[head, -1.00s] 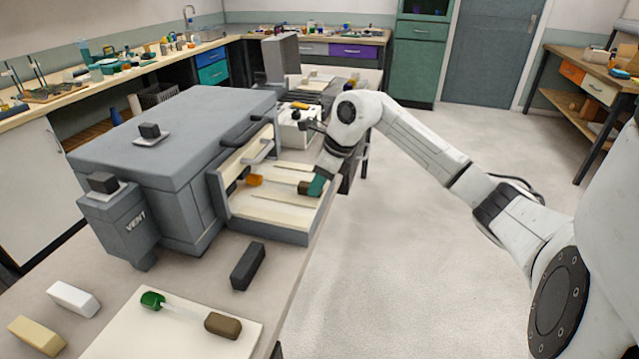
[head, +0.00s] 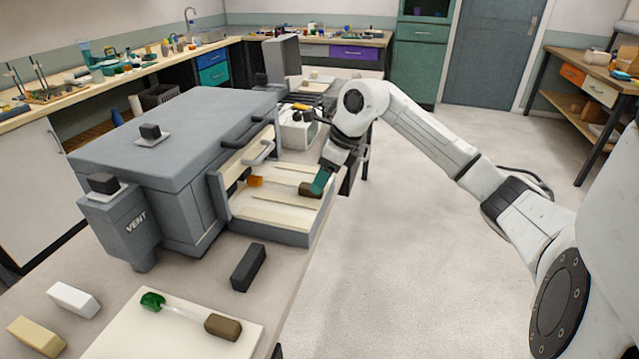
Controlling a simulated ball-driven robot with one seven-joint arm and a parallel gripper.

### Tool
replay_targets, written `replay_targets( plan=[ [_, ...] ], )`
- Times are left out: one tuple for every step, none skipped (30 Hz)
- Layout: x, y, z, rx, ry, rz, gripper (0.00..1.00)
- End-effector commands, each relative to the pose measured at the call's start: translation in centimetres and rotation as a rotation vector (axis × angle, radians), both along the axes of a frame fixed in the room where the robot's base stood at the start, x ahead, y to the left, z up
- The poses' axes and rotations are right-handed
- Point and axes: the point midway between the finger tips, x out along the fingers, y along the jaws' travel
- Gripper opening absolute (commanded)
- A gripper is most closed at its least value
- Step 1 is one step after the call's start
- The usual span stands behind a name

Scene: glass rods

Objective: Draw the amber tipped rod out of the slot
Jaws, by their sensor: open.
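The amber tipped rod lies across the pale shelf (head: 265,212) at the open front of the grey furnace (head: 170,125). Its amber tip (head: 255,181) is at the left, near the furnace opening. Its brown handle (head: 307,190) is at the right, towards the shelf's outer edge. The clear shaft between them is hard to make out. My gripper (head: 318,183), with teal fingers, is open at the handle's outer end. It overlaps the handle in the picture, and I cannot tell whether it touches it. One finger is largely hidden.
A green tipped rod (head: 152,302) lies on a white board (head: 130,335) in front. A dark block (head: 248,267) and pale blocks (head: 74,299) sit on the bench. The furnace's raised front borders the shelf on the left. Open floor is at the right.

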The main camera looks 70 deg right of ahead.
Motion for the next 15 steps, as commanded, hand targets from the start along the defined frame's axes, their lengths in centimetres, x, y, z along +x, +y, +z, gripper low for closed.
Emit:
replay_targets(
  plan=[
    [-0.4,-0.2,1.0,-0.006,-0.001,-0.002,0.59],
    [-0.7,-0.2,1.6,-0.004,0.0,-0.003,0.59],
    [-1.0,-0.3,2.3,-0.005,0.0,-0.002,0.59],
    [-1.2,-0.3,2.8,-0.006,-0.001,-0.001,0.59],
    [-1.4,-0.3,3.4,-0.005,-0.001,-0.001,0.59],
    [-1.7,-0.3,4.1,-0.005,-0.001,-0.001,0.59],
    [-1.9,-0.3,4.5,-0.004,0.001,-0.002,0.59],
    [-2.1,-0.3,5.0,-0.003,0.001,-0.001,0.59],
    [-2.3,-0.3,5.5,-0.003,0.0,-0.002,0.59],
    [-2.5,-0.4,5.9,-0.003,0.0,-0.002,0.59],
    [-2.6,-0.4,6.2,-0.002,0.0,-0.002,0.59],
    [-2.8,-0.4,6.6,-0.001,0.0,-0.002,0.59],
    [-2.9,-0.4,6.8,-0.001,0.0,-0.002,0.59],
    [-2.9,-0.4,7.0,-0.002,0.001,-0.002,0.59],
    [-3.0,-0.4,7.2,-0.002,0.001,-0.002,0.59]
  ],
)
